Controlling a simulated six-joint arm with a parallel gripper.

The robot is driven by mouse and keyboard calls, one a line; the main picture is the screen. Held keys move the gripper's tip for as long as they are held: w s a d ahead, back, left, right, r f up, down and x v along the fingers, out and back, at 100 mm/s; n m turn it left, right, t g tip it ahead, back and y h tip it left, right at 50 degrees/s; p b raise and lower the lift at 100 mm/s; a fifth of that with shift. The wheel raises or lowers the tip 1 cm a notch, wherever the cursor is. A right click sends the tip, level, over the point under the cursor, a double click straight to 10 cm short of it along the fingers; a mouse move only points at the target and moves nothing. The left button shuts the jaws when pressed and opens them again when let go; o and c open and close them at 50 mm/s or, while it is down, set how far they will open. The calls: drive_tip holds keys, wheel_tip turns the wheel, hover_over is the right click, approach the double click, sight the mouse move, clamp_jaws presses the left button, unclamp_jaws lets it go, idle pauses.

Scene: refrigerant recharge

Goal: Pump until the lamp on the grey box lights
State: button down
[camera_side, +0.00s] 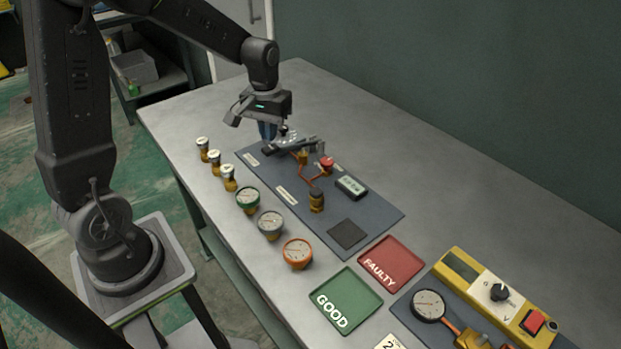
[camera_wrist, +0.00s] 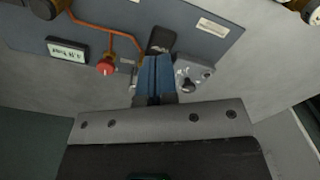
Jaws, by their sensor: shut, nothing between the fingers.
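My gripper (camera_side: 267,132) is shut and empty, its blue fingers pointing down at the far end of the blue-grey board (camera_side: 378,217). In the wrist view the shut fingertips (camera_wrist: 157,60) are beside or over a dark pad or lever (camera_wrist: 162,38); I cannot tell whether they touch it. A small grey box (camera_wrist: 194,74) with a dark knob-like part is just right of the fingers. I cannot make out a lit lamp on it. In the side view a dark bar (camera_side: 283,149) lies close to the fingers.
The board also carries a red knob (camera_side: 327,163), copper pipes, a brass fitting (camera_side: 316,201) and a small display (camera_side: 350,187). Three gauges, including an orange one (camera_side: 297,253), line the front. Green (camera_side: 345,300) and red (camera_side: 391,262) trays and a yellow unit (camera_side: 460,268) are further right.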

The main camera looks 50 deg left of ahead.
drive_tip(key=shift+f, duration=1.35)
drive_tip(key=shift+r, duration=1.4)
drive_tip(key=shift+r, duration=2.5)
drive_tip(key=s+d+r+m+t, duration=0.2)
drive_tip(key=s+d+r+m, duration=0.1)
drive_tip(key=s+d, duration=0.3)
drive_tip(key=s+d+r+m+t, duration=0.3)
drive_tip(key=s+d, duration=0.3)
drive_tip(key=s, duration=0.4)
drive_tip(key=shift+d+r+t, duration=0.2)
drive_tip(key=shift+r+t, duration=0.1)
drive_tip(key=shift+r, duration=0.35)
